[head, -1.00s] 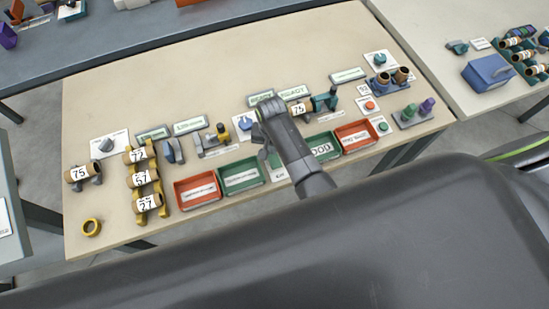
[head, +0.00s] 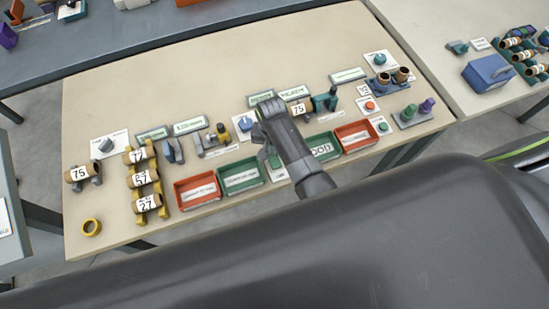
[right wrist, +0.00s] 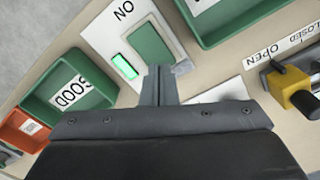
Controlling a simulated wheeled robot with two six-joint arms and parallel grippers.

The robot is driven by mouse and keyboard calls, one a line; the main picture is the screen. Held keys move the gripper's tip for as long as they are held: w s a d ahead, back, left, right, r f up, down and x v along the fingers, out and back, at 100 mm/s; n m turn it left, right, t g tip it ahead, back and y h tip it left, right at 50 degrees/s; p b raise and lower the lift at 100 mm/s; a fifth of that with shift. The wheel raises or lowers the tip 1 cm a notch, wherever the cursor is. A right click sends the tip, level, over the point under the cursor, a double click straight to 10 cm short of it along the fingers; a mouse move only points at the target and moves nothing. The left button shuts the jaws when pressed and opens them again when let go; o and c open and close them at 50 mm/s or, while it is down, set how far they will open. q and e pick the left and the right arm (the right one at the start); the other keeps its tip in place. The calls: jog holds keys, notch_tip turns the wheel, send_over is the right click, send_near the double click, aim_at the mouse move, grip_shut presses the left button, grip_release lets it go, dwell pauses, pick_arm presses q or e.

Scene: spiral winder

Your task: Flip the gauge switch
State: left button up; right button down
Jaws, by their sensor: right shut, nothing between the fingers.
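The gauge switch, a green rocker (right wrist: 150,42) on a white plate (right wrist: 105,30) marked ON, shows in the right wrist view. A green light (right wrist: 124,67) beside it is lit. In the head view the switch (head: 275,162) is partly hidden by my right arm. My right gripper (right wrist: 161,72) is shut and empty, its tips at the rocker's near edge; I cannot tell whether they touch. In the head view the right gripper (head: 260,136) is over the middle of the table. My left gripper is not in view.
The green GOOD tray (right wrist: 68,103) and an orange tray (right wrist: 22,130) lie to the left in the wrist view. Spool racks (head: 143,178) stand on the left of the table (head: 200,85).

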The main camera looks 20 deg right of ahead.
jog(key=shift+f+b, duration=0.55)
jog(key=shift+f, duration=0.45)
dwell(0.9)
jog(key=shift+r, duration=0.1)
notch_tip(320, 180, up, 3)
jog(key=p, duration=0.3)
jog(key=shift+f, duration=0.2)
jog(key=shift+r, duration=2.2)
